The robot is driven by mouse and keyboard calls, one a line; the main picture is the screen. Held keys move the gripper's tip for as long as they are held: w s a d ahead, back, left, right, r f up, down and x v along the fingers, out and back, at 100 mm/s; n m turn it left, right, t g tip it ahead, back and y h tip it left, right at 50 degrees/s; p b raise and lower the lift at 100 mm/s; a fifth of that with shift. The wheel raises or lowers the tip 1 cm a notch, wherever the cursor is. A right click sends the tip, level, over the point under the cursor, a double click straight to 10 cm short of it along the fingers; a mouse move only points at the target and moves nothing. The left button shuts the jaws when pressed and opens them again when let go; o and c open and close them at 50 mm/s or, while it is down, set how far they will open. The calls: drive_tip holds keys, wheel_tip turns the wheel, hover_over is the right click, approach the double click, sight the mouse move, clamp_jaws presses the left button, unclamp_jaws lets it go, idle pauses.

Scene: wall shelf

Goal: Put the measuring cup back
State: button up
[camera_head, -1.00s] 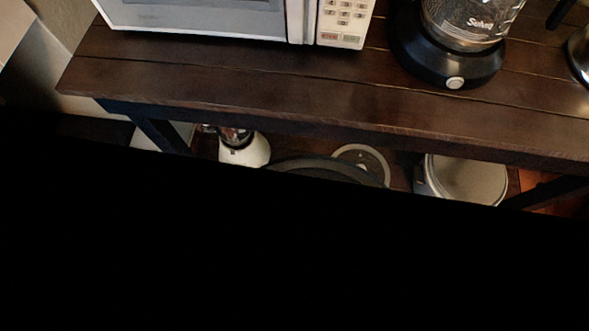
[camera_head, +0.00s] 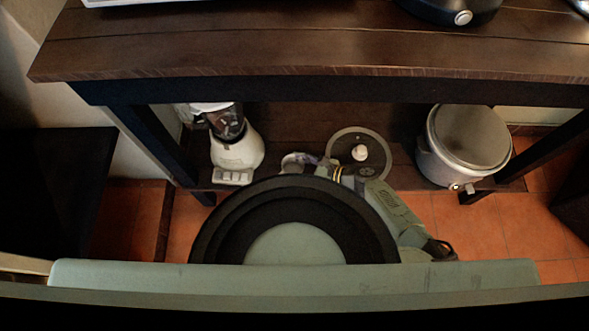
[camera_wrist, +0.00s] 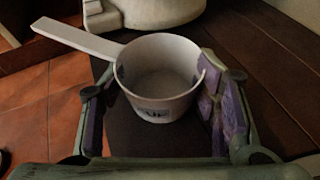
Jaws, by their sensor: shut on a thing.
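The measuring cup (camera_wrist: 157,105) is white with dark printed marks, and its long flat handle points to the upper left in the wrist view. My gripper (camera_wrist: 160,112) has purple-padded fingers on both sides of the cup and is shut on it; the right pad touches its wall. The cup appears upright with its mouth facing the camera, and it looks empty. In the head view, the cup (camera_head: 296,160) is a small pale shape beside my gripper (camera_head: 318,168), partly hidden behind my dark round body part. Whether the cup touches the lower shelf is unclear.
A white blender (camera_head: 236,152) stands on the lower shelf (camera_head: 290,122) at left. A round lid (camera_head: 374,153) lies near the middle, and a lidded pot (camera_head: 447,165) stands at right. The wooden upper shelf (camera_head: 300,52) overhangs them, with dark legs at both sides.

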drive_tip(key=shift+f, duration=0.1)
drive_tip(key=o, duration=1.2)
drive_tip(key=v, duration=1.2)
drive_tip(key=shift+b, duration=0.4)
